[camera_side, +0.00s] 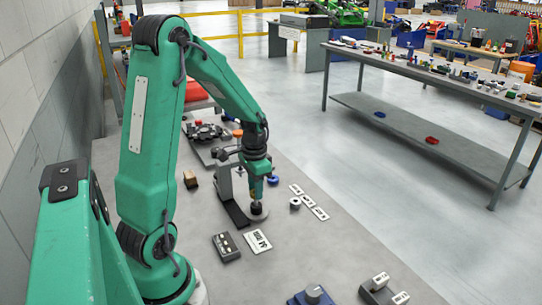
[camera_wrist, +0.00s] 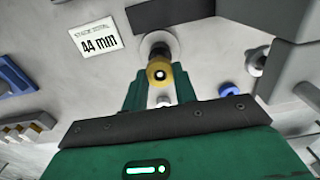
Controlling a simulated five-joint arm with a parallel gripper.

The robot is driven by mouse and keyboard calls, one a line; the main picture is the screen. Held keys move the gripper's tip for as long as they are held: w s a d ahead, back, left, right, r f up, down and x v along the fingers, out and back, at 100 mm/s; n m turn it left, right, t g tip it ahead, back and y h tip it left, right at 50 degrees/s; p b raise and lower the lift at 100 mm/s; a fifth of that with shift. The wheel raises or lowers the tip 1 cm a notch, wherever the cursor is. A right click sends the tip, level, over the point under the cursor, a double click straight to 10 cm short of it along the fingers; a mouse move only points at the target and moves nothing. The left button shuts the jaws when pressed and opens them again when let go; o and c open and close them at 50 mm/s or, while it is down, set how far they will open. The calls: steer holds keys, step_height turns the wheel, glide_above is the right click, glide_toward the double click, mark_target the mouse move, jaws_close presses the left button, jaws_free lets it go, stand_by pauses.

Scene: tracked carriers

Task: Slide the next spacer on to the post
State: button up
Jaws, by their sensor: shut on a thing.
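My gripper (camera_side: 257,200) points down over a round grey base (camera_side: 259,214) with a dark upright part on it. In the wrist view my gripper (camera_wrist: 160,88) has its two green fingers closed around a brass-yellow ring-like spacer (camera_wrist: 153,77). A pale dot ringed in dark shows at the spacer's middle. The dark upright part (camera_wrist: 160,50) and the round base (camera_wrist: 174,42) show just beyond the spacer. I cannot tell whether the spacer is around the post or only above it. A white card (camera_wrist: 95,37) reads "44 mm"; it also lies on the bench in the side view (camera_side: 258,242).
A dark keypad-like box (camera_side: 226,247) lies left of the card. A small grey cylinder (camera_side: 295,203) and white cards (camera_side: 314,206) lie to the right, with a blue part (camera_side: 273,180) behind. A grey upright stand (camera_side: 224,181) is close left. Bench between card and front fixtures is clear.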

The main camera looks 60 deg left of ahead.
steer(key=shift+f, duration=0.1)
stand_by(0.3)
steer(key=o, duration=1)
steer(key=shift+o, duration=0.7)
steer(key=o, duration=0.5)
steer(key=shift+r, duration=4)
